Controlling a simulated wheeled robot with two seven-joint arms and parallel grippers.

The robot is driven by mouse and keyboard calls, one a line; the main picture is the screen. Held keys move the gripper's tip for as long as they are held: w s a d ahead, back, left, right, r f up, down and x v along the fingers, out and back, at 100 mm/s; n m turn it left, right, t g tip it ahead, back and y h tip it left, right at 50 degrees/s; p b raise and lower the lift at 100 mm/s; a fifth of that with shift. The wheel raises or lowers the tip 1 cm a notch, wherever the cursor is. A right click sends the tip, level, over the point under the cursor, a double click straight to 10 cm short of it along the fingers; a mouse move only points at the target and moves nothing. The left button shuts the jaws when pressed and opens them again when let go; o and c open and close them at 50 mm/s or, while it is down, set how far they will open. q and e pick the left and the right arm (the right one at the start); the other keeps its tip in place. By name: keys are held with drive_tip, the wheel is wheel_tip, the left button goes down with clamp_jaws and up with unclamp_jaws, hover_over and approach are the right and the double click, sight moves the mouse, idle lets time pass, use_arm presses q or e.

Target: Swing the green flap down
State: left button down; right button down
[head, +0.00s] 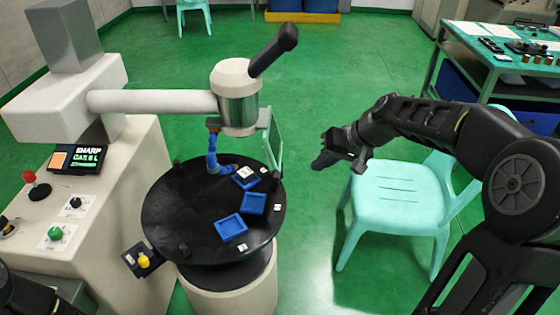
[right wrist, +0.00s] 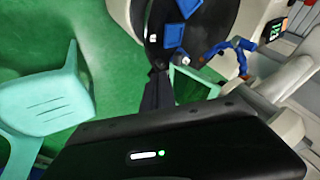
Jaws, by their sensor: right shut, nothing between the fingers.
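The green flap (head: 275,142) is a thin green-framed panel beside the right side of the machine's spindle head (head: 238,97). It looks steep and nearly edge-on in the head view, above the far right rim of the round black table. In the right wrist view its green frame (right wrist: 172,84) shows just beyond my fingers. My right gripper (head: 318,163) is shut and empty, to the right of the flap; a gap shows between them in the head view. In the right wrist view the shut fingers (right wrist: 157,80) overlap the flap's edge; I cannot tell contact there. My left gripper is out of view.
The round black table (head: 165,215) carries blue trays (head: 230,228) and a blue jointed hose (head: 212,155). A turquoise chair (head: 400,195) stands below my right forearm. A control console (head: 125,190) is at the left. Green floor is open behind the flap.

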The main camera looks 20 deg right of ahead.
drive_tip(key=shift+w+d+h, duration=0.25)
drive_tip(key=shift+d+h, duration=0.05)
drive_tip(key=shift+d, duration=0.1)
drive_tip(key=shift+w+f, duration=0.1)
drive_tip(key=shift+f, duration=0.05)
drive_tip(key=w+a+f+p, duration=0.2)
drive_tip(key=w+a+f, duration=0.4)
drive_tip(key=f, duration=0.2)
drive_tip(key=shift+w+f, duration=0.15)
drive_tip(key=shift+w, duration=0.25)
